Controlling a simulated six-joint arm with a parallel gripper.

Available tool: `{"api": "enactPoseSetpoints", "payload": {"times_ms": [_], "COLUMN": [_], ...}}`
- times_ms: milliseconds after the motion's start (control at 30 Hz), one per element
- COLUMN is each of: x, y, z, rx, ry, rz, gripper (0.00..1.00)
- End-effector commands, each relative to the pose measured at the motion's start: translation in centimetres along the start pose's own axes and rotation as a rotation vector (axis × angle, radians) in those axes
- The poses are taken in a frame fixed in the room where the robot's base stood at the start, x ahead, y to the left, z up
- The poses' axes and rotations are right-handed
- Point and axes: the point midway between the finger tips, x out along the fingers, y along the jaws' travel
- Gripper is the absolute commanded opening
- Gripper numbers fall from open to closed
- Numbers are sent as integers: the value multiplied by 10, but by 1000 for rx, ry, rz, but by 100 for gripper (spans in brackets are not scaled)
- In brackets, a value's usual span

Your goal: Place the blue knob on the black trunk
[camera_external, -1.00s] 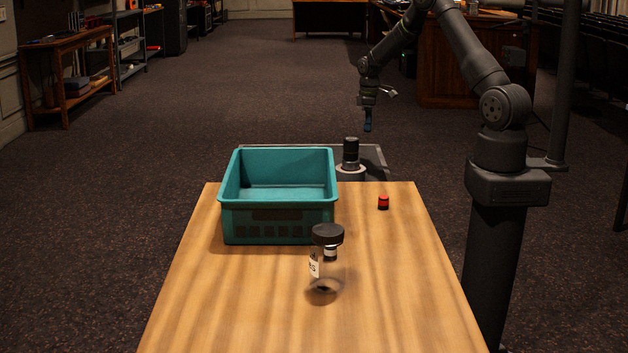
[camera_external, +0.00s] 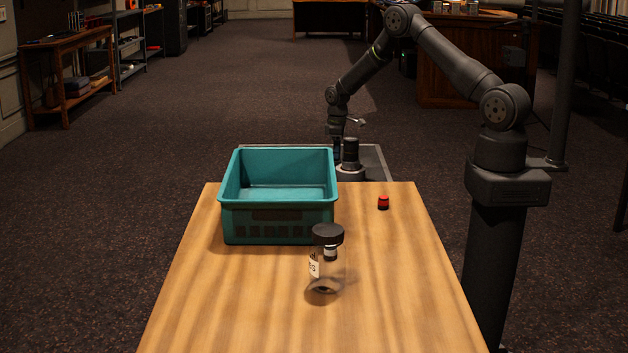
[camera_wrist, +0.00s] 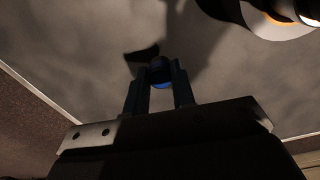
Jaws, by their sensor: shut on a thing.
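The blue knob (camera_wrist: 161,74) is between the fingertips of my gripper (camera_wrist: 160,82) in the wrist view, and the fingers are shut on it. The trunk (camera_external: 374,163) is the dark, flat-topped box behind the far table edge in the external view. Its top fills most of the wrist view as a grey surface (camera_wrist: 75,50). My gripper (camera_external: 337,153) points down over the trunk, close to the teal bin's back right corner. The knob is hard to make out in the external view. I cannot tell whether it touches the trunk.
The teal bin (camera_external: 278,222), a small red knob (camera_external: 383,203) and a clear jar with a black lid (camera_external: 328,235) are on the wooden table (camera_external: 400,290). The trunk's right part is clear.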

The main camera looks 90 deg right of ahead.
Motion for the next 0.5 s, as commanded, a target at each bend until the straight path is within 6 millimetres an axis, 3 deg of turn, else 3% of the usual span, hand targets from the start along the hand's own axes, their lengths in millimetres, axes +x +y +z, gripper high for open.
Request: {"api": "enactPoseSetpoints", "payload": {"times_ms": [167, 500], "x": [24, 28], "y": [0, 0], "z": [0, 0], "rx": [0, 0], "ry": [-1, 0], "rz": [0, 0], "gripper": [2, 2]}}
